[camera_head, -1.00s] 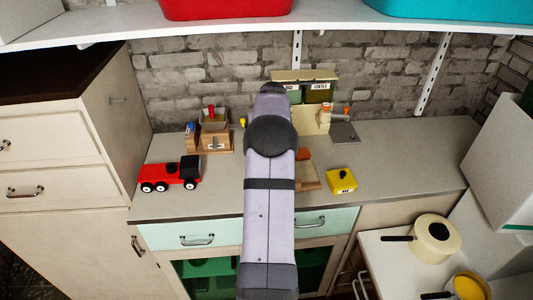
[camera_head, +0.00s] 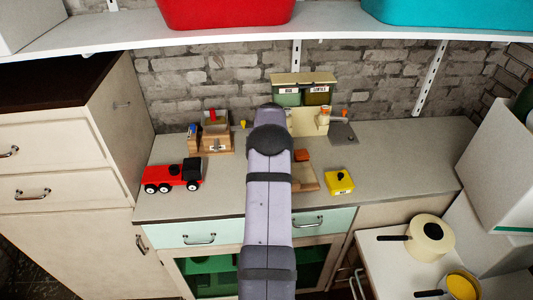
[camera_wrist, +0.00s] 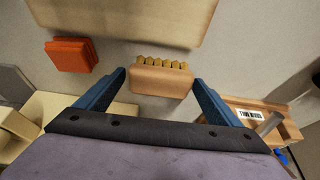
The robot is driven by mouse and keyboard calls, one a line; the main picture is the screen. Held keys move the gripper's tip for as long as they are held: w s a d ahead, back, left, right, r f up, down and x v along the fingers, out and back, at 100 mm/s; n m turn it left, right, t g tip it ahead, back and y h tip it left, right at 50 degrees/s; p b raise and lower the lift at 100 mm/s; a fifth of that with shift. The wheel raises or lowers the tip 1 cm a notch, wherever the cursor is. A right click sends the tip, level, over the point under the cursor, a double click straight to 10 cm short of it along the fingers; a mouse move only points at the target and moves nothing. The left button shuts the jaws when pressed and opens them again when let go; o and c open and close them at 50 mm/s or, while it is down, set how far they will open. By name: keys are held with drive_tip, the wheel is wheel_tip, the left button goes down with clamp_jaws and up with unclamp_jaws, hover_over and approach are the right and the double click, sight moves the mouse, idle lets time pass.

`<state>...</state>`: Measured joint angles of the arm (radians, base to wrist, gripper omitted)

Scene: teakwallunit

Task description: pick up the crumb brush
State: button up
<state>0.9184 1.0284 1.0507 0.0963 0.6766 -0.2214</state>
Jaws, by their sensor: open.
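The crumb brush (camera_wrist: 161,80) has a pale wooden block and a row of yellow-brown bristles along its upper side in the wrist view. It lies on the grey counter. My gripper (camera_wrist: 160,77) is open, with one blue finger to each side of the brush and a visible gap on both sides in the picture. How high the fingertips are above the counter I cannot tell. In the head view my own arm hides the brush and the gripper.
A wooden board (camera_wrist: 125,15) lies beyond the brush, with an orange block (camera_wrist: 72,54) to the left. A labelled wooden box (camera_wrist: 255,115) is close to the right finger.

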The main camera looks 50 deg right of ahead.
drive_tip(key=c, duration=1.2)
drive_tip(key=shift+a+r+b, duration=0.1)
drive_tip(key=shift+r+b, duration=0.1)
drive_tip(key=shift+b, duration=0.4)
drive_tip(key=shift+s+r+b, duration=0.1)
drive_tip(key=shift+r+b, duration=0.05)
drive_tip(key=shift+b, duration=0.15)
wheel_tip(320, 180, up, 6)
drive_tip(key=b, duration=0.3)
drive_tip(key=shift+r, duration=0.15)
drive_tip(key=s+a+b, duration=0.9)
drive_tip(key=s+a, duration=0.5)
